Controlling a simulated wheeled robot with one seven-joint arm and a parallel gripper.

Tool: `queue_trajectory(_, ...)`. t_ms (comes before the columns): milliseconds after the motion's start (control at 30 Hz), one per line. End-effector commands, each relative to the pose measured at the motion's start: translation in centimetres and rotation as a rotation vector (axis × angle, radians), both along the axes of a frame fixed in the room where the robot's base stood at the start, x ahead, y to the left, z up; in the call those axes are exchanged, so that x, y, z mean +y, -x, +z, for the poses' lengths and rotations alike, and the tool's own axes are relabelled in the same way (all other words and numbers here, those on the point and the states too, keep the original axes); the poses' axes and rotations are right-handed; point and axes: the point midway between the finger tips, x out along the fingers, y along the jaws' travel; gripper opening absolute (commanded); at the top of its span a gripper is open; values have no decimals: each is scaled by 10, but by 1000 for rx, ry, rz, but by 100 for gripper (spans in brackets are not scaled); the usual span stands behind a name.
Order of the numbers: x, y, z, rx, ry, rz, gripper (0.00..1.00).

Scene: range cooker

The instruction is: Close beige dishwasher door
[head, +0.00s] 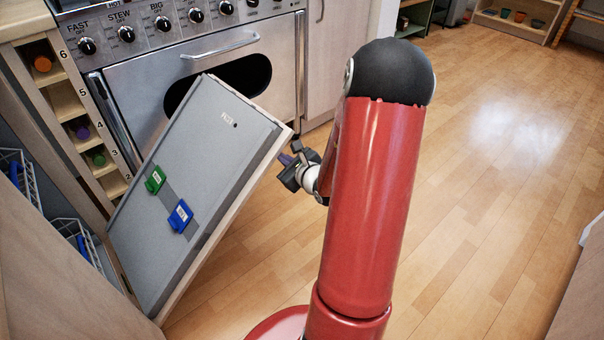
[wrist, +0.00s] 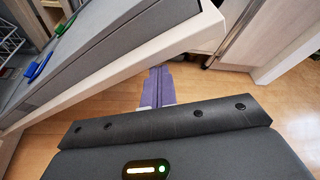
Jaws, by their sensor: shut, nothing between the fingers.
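The dishwasher door (head: 190,175) stands partly open and tilted in the head view. Its grey inner face carries a green clip and a blue clip, and its edge is beige wood. The dishwasher's inside with white racks (head: 75,235) shows at the lower left. My gripper (head: 287,160) is beside the door's upper right edge, outside the inner face. In the wrist view, the purple fingers of my gripper (wrist: 158,75) are shut and empty, their tips close to the beige underside of the door (wrist: 130,75). I cannot tell whether they touch it.
A range cooker (head: 200,60) with knobs and an oven handle stands behind the door. A narrow wooden rack (head: 75,110) with numbered slots is at the left. Wooden floor (head: 480,180) lies clear to the right.

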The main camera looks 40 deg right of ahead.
Motion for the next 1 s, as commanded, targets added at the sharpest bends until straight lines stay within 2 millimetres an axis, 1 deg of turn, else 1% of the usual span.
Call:
queue_trajectory(33, 12, -3, 12, -11, 10, 11, 0)
queue_trajectory(100, 24, -3, 26, -11, 10, 11, 0)
queue_trajectory(267, 55, -1, 55, -14, 17, 12, 0)
queue_trajectory(400, 83, 1, 79, -20, 75, 12, 0)
queue_trajectory(600, 120, 4, 110, -27, 146, 10, 0)
queue_trajectory(800, 151, 7, 133, -24, 140, 9, 0)
queue_trajectory(1000, 173, 9, 148, -21, 138, 8, 0)
